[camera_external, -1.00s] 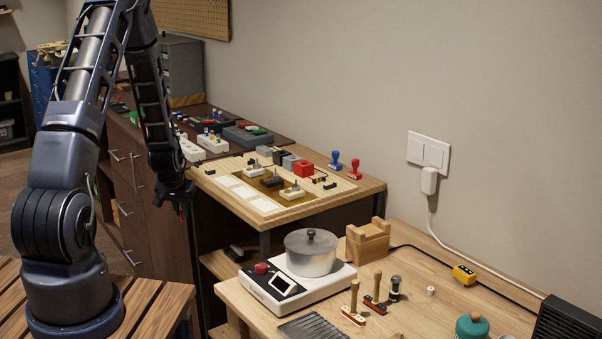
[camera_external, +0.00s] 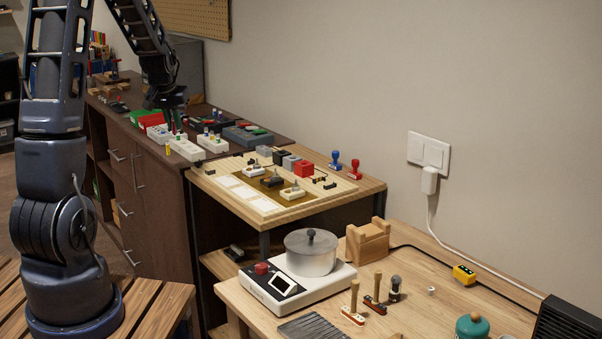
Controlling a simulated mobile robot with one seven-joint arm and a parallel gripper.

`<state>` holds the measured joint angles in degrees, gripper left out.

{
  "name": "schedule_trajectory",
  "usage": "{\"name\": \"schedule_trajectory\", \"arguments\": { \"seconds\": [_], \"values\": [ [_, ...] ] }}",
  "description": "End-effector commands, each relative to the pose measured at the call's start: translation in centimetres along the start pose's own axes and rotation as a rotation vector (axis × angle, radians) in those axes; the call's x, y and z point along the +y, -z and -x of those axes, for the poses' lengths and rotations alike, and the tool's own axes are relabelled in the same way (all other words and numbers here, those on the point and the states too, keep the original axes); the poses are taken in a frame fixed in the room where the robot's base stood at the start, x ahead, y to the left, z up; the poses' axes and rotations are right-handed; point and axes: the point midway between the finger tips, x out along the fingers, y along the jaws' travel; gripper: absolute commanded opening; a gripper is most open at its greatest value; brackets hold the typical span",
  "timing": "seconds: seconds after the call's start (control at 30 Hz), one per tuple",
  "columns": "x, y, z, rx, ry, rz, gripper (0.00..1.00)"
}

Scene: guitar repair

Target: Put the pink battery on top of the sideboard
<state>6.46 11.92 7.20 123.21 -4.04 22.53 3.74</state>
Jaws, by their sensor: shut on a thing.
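The sideboard (camera_external: 158,188) is the long dark brown cabinet along the wall, with doors and drawers in front. My gripper (camera_external: 173,126) is over its top, pointing down, just behind the white strips. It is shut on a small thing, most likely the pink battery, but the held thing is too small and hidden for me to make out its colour. I cannot tell whether it touches the top.
White strips (camera_external: 186,149) with small coloured pieces, a green box (camera_external: 143,116) and dark trays (camera_external: 247,135) crowd the sideboard top around my gripper. A wooden table with a beige board (camera_external: 290,209) adjoins its near end.

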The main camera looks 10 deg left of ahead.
Motion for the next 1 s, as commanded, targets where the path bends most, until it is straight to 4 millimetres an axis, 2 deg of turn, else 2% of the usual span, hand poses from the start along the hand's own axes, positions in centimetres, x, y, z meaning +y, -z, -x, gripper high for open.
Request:
{"name": "schedule_trajectory", "arguments": {
  "seconds": [0.03, 0.53, 1.0],
  "values": [
    [0.0, 0.6, 1.3, 0.006, 0.000, 0.000, 0.00],
    [0.0, 3.8, 9.0, 0.004, 0.000, 0.001, 0.00],
    [-1.9, 9.3, 6.8, 0.000, 0.020, 0.053, 0.00]
  ]
}}
